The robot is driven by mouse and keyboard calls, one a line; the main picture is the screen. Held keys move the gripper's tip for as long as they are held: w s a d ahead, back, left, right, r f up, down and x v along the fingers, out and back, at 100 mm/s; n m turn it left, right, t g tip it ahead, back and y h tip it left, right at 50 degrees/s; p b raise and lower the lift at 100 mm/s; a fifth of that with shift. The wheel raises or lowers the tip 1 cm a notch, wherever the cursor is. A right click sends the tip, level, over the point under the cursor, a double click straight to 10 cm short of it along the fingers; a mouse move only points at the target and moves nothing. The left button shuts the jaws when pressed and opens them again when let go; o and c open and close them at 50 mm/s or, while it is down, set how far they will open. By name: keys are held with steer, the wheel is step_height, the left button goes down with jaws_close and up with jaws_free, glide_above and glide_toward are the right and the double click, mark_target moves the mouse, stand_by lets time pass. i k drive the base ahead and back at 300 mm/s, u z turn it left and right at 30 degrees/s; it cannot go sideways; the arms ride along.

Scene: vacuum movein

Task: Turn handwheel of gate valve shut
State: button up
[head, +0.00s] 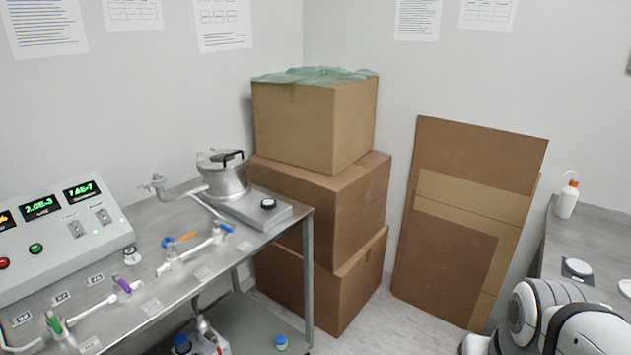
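A flat grey metal block (280,218), which looks like the gate valve body, sits at the right end of the steel table under a round metal chamber (226,180). A small round black handwheel (268,203) is on top of the block, near its front right end. Whether the valve is open or shut cannot be told. The chamber has a lid with a black handle (228,157). My white arm shows at the bottom right, far from the handwheel. My gripper is not in view.
A control console (62,235) and thin pipes with coloured handles (190,243) share the steel table (140,280). Stacked cardboard boxes (318,195) stand close behind its right end. Cardboard sheets (470,210) lean on the wall. A side bench holds a squeeze bottle (566,198).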

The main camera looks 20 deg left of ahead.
mark_target(266, 204)
steer(key=u, duration=0.4)
steer(key=i, duration=1.55)
steer(key=u, duration=1.05)
steer(key=i, duration=0.5)
steer(key=u, duration=0.1)
steer(key=k, duration=0.75)
steer(key=u, duration=0.2)
steer(key=i, duration=0.75)
steer(key=z, duration=0.1)
